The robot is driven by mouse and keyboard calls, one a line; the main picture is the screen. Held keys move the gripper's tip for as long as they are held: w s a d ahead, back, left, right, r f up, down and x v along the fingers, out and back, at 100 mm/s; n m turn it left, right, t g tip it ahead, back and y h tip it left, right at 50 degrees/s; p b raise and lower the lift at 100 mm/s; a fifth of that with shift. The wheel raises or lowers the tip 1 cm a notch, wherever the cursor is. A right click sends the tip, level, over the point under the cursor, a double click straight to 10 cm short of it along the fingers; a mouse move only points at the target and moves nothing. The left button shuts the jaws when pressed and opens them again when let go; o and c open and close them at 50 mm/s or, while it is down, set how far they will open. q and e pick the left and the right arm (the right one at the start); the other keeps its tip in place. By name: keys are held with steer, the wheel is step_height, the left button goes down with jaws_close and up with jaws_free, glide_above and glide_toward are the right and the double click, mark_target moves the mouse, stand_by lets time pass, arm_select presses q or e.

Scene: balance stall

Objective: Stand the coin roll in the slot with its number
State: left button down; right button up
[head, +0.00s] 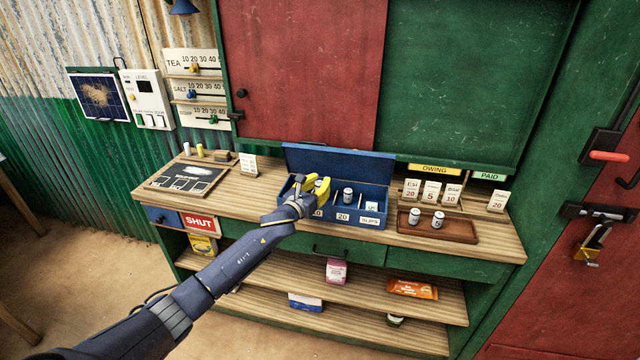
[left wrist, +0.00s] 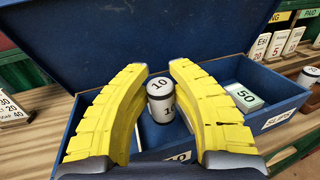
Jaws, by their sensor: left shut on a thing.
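My left gripper (head: 316,186) is at the left part of the blue open box (head: 290,186). Its yellow fingers show in the left wrist view (left wrist: 160,85), shut on a white coin roll (left wrist: 160,88) marked 10 with a dark band. The roll is upright, over the compartment whose front label reads 10 (left wrist: 178,157); I cannot tell whether its base touches the floor. Another roll (head: 347,195) stands in the box above the 20 label (head: 342,217). Two more rolls (head: 415,215) (head: 438,220) stand on the brown tray. The right gripper is not in view.
The brown tray (head: 462,235) lies right of the box, before number cards (head: 431,192). The box's lid (head: 335,163) stands open behind. A slips compartment holds a card marked 50 (left wrist: 243,96). A slate (head: 190,178) lies left. Counter (head: 235,198) between is clear.

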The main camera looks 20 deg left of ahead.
arm_select(q)
steer(key=shift+f, duration=0.55)
steer(key=c, duration=1.2)
jaws_free()
